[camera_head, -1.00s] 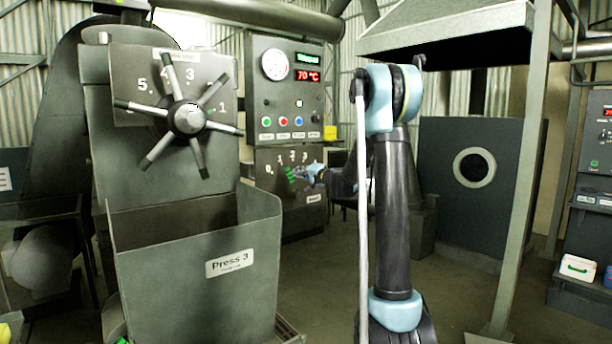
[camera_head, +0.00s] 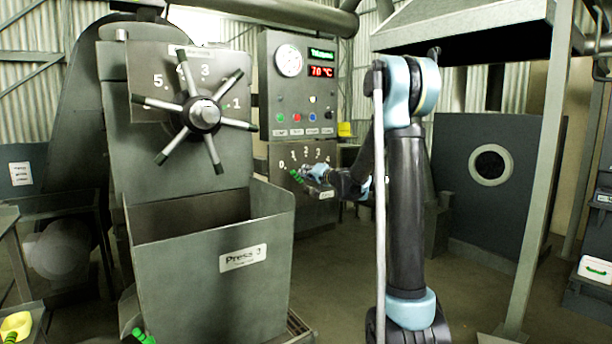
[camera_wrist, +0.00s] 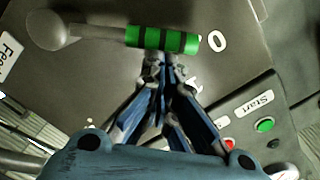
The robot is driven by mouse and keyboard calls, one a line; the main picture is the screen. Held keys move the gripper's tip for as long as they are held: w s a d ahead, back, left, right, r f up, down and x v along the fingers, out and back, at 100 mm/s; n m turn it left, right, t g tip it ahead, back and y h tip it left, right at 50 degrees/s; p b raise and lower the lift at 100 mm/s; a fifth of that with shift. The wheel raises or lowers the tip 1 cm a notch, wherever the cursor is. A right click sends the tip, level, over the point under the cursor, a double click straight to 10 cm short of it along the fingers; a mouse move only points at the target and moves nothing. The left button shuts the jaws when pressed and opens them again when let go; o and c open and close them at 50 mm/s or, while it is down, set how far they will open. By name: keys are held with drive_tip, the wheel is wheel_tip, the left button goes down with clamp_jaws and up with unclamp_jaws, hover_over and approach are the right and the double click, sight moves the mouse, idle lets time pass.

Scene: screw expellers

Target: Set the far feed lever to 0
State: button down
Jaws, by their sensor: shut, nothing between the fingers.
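The far feed lever (camera_head: 297,175) has a green grip with dark bands and sits on the dial panel (camera_head: 331,182) marked 0 to 4. In the wrist view its green grip (camera_wrist: 162,39) ends right beside the 0 mark (camera_wrist: 213,42), and its rod runs left to a round pivot knob (camera_wrist: 47,30). The lever points at or very near 0. My gripper (camera_wrist: 163,62) is shut and empty, its fingertips at the side of the grip, touching or almost touching it. In the head view my gripper (camera_head: 307,172) is small and partly merges with the lever.
A control box (camera_head: 300,85) with gauge, display and buttons stands above the dial panel. Press 3's bin (camera_head: 210,270) and its spoked handwheel (camera_head: 202,114) stand nearer, on the left. The wrist view shows a Start button (camera_wrist: 265,125) close to my gripper.

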drive_tip(key=shift+r, duration=0.1)
drive_tip(key=s+d+r, duration=0.3)
drive_tip(key=s+d, duration=0.3)
drive_tip(key=d, duration=0.3)
drive_tip(key=s+a+f+n+g+h, duration=0.1)
drive_tip(key=s+f+n+g, duration=0.3)
drive_tip(key=s, duration=0.8)
drive_tip(key=s+a+f+m+g+h, duration=0.1)
drive_tip(key=s+f+g+h, duration=0.1)
drive_tip(key=s+f, duration=0.75)
drive_tip(key=s+d+f+g+h, duration=0.1)
drive_tip(key=s+d+f, duration=0.3)
drive_tip(key=s, duration=0.5)
drive_tip(key=s+d+f+g+h, duration=0.2)
drive_tip(key=s+d+f+h, duration=0.2)
drive_tip(key=s, duration=0.5)
drive_tip(key=s+d+f+g+h, duration=0.2)
drive_tip(key=s+d+f, duration=0.4)
drive_tip(key=s, duration=0.3)
drive_tip(key=shift+s+d+h, duration=0.2)
drive_tip(key=shift+d+h, duration=0.1)
drive_tip(key=shift+h, duration=0.2)
